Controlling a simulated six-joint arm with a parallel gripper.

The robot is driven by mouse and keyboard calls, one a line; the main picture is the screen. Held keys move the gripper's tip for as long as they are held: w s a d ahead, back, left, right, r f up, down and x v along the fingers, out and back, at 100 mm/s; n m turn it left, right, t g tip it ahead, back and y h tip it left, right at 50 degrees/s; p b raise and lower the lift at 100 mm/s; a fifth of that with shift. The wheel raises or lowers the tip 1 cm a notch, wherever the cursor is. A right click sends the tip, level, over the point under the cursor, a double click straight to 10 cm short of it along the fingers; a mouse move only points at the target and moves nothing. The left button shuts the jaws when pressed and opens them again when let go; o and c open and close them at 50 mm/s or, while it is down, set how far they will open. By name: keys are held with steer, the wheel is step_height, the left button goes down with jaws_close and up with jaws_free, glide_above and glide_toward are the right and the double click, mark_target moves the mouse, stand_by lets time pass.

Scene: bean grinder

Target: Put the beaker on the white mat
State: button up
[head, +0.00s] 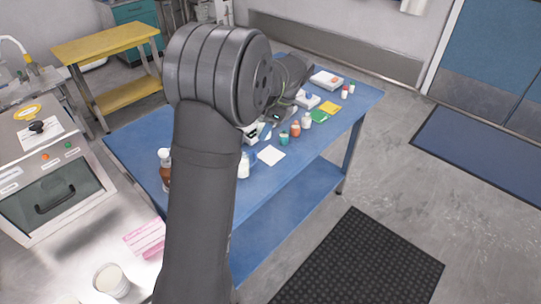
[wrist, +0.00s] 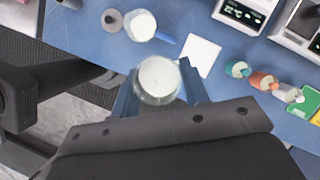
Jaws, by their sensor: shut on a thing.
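My gripper (wrist: 157,92) is shut on a clear beaker (wrist: 158,76) with white contents, seen from above in the wrist view. One finger is on each side of the beaker. The square white mat (wrist: 201,54) lies flat on the blue table, up and to the right of the beaker in the wrist view, and looks bare. The white mat also shows in the head view (head: 271,155), to the right of my arm. I cannot make out the held beaker in the head view, and my arm covers part of the table there. The beaker's height above the table is unclear.
A white-topped container (wrist: 140,25) stands left of the mat. Teal (wrist: 237,69), orange (wrist: 263,80) and white (wrist: 287,92) bottles stand to its right. Devices with displays (wrist: 247,12) are behind. The blue table (head: 262,192) has clear room in front of the mat.

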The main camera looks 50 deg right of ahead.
steer(key=s+d+f+m+h, duration=0.35)
steer(key=s+d+m, duration=0.25)
steer(key=s+m, duration=0.3)
steer(key=m, duration=0.2)
glide_above(269, 153)
steer(key=s, duration=0.2)
steer(key=shift+t+h, duration=0.3)
steer(key=shift+h, duration=0.05)
steer(key=f, duration=0.7)
steer(key=shift+w+a, duration=0.15)
steer(key=shift+a, duration=0.15)
steer(key=shift+f, duration=2)
steer(key=shift+f, duration=0.1)
steer(key=o, duration=1)
steer(key=v, duration=1.2)
